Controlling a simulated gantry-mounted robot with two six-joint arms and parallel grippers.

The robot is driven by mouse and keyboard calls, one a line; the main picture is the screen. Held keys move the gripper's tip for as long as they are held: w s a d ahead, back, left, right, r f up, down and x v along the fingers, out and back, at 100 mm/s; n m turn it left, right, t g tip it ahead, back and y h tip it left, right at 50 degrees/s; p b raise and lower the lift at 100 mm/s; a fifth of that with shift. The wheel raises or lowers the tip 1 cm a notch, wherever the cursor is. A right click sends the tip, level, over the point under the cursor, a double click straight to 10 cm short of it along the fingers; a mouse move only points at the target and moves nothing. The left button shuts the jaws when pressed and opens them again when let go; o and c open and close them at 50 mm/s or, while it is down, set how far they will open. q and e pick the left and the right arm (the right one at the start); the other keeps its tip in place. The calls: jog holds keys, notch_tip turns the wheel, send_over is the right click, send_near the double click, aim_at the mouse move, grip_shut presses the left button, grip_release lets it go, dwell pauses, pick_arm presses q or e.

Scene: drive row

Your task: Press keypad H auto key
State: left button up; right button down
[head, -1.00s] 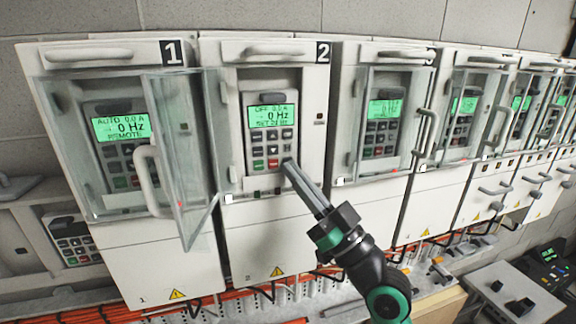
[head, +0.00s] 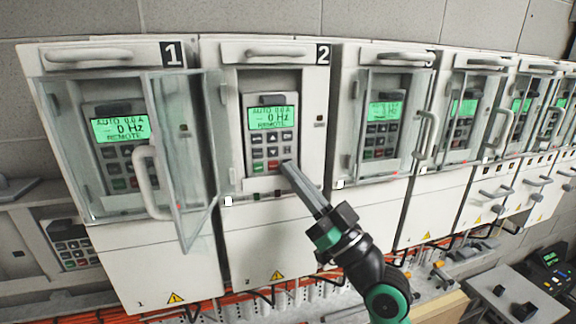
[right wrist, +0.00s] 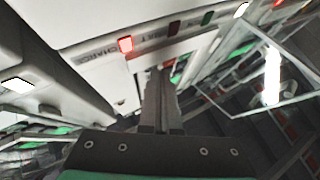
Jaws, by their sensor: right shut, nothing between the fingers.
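The keypad on cabinet 2 (head: 270,138) has a lit green screen (head: 270,118) reading AUTO, 0 Hz, REMOTE. Below it are rows of dark keys with a green and a red key at the bottom. My right gripper (head: 287,164) is shut and empty. Its fingertips are at the lower right corner of this keypad and hide the key there; I cannot tell whether they touch it. The shut fingers (right wrist: 163,85) also show in the right wrist view. No letter H is readable on any keypad. My left gripper is not in view.
More cabinets with clear doors and handles run to the right.

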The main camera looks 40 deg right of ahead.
jog(key=shift+s, duration=0.1)
jog(key=shift+s+a+p, duration=0.4)
jog(key=shift+s, duration=0.2)
jog(key=s, duration=0.1)
jog(key=s+a+p, duration=0.1)
jog(key=s, duration=0.1)
jog(key=s+a+p, duration=0.1)
jog(key=shift+s+a, duration=0.15)
jog(key=shift+s, duration=0.05)
jog(key=shift+r, duration=0.1)
dwell(1.6)
